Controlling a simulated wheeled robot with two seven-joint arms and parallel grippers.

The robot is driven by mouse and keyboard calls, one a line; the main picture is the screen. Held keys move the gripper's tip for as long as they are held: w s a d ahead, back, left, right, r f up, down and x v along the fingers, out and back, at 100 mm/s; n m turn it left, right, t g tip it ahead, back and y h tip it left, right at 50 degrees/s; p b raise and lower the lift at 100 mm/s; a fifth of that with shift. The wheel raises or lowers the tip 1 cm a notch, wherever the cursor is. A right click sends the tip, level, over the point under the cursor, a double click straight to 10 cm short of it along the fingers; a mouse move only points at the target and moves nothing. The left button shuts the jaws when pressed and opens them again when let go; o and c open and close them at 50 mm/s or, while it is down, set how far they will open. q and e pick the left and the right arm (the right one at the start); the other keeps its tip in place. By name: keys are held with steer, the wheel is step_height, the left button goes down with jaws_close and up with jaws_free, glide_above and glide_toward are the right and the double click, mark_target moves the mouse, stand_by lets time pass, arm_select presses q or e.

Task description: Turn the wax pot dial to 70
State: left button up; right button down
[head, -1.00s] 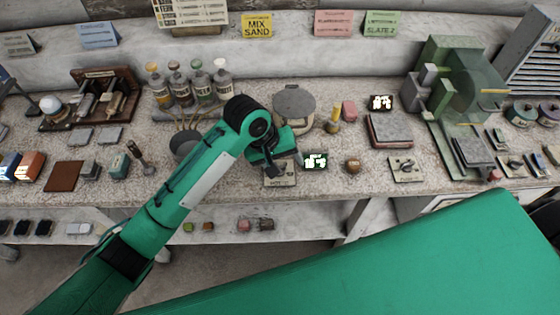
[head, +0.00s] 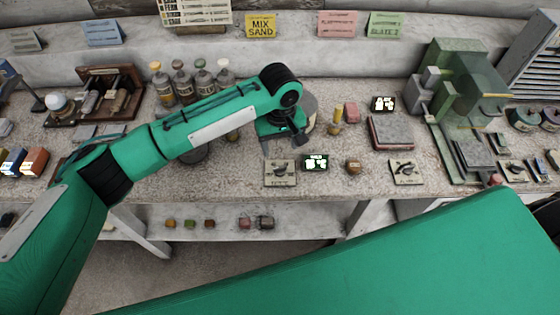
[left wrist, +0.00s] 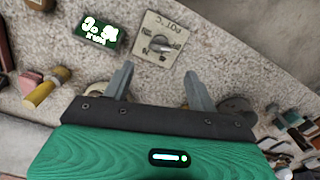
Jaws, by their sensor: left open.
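A pale dial plate (head: 280,173) with a dark knob lies near the front edge of the bench. In the left wrist view the plate (left wrist: 153,28) reads "POT", with a grey knob (left wrist: 160,43) on it. A small lit green display (head: 315,162) stands just right of the plate; its digits (left wrist: 98,33) are too blurred to read surely. My left gripper (head: 284,143) is open and empty, behind and above the plate. In the wrist view the knob lies beyond the open fingertips (left wrist: 158,76), apart from them. My right gripper is not in view.
A second dial plate (head: 405,171) lies to the right, with another lit display (head: 383,104) behind it. A round brown-topped jar (head: 353,166) stands between the plates. Bottles (head: 185,85) stand behind my left arm. A green machine (head: 460,95) stands at right.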

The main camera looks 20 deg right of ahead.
mark_target(280, 167)
arm_select(q)
step_height(280, 167, down, 9)
steer(key=shift+f+p, duration=0.15)
steer(key=shift+p, duration=0.55)
steer(key=c, duration=1)
